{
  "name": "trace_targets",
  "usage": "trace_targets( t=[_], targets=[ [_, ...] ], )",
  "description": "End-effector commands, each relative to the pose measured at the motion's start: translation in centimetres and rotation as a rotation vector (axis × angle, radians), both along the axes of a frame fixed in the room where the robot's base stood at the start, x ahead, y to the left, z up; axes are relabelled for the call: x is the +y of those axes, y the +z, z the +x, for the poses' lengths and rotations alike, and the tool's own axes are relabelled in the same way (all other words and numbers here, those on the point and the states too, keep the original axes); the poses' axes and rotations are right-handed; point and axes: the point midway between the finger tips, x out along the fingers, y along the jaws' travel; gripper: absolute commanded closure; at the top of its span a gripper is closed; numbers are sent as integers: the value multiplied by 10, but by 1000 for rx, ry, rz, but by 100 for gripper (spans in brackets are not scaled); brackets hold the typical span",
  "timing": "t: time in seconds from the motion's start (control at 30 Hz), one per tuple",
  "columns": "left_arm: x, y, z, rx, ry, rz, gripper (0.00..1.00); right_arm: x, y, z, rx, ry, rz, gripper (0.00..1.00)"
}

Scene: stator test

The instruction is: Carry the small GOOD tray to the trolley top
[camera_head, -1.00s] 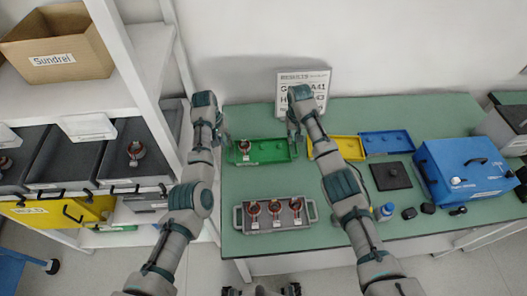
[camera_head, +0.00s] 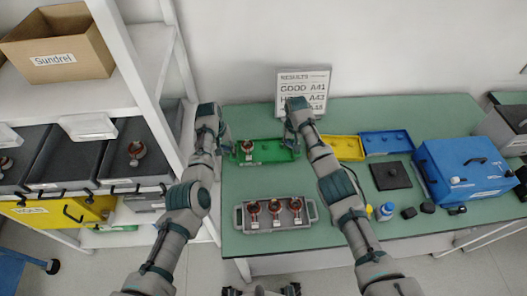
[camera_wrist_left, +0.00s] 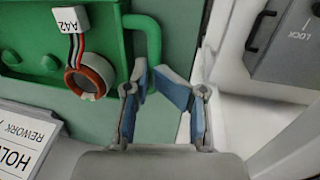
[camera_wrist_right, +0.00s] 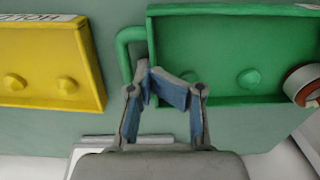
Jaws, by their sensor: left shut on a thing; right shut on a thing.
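The small green tray (camera_head: 275,151) lies on the green bench near the wall, with a red-and-grey stator (camera_head: 247,148) at its left end. The stator's A42 tag (camera_wrist_left: 69,20) shows in the left wrist view. My left gripper (camera_head: 226,146) is shut on the tray's left handle (camera_wrist_left: 154,36). My right gripper (camera_head: 294,143) is shut on its right handle (camera_wrist_right: 122,48). Whether the tray is lifted clear of the bench is hard to tell. A blue frame with a castor (camera_head: 28,264) at the lower left may be the trolley; its top is not clearly seen.
Yellow (camera_head: 349,148) and blue (camera_head: 388,143) trays lie right of the green one. A grey tray of stators (camera_head: 275,228) lies in front. A results sign (camera_head: 302,92) stands behind. A shelf rack (camera_head: 120,95) rises close on the left. A blue case (camera_head: 462,170) is at right.

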Motion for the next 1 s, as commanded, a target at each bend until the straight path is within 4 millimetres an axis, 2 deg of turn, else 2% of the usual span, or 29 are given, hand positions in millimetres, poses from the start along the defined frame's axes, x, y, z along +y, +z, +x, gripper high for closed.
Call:
trace_targets(
  t=[0.13, 0.27, 0.7, 1.0],
  targets=[
    [0, -1, -1, 3, -2, -2, 100, 0, -2, -1, 5, 0, -1, 100],
    [0, 7, 0, -1, -2, -2, 100, 1, 6, -1, 1, 0, -1, 100],
    [0, 66, 2, -25, 0, 0, 100, 0, 65, 2, -23, 0, 0, 100],
    [0, 66, 2, -25, 0, 0, 100, 0, 66, 2, -23, 0, 0, 100]
  ],
)
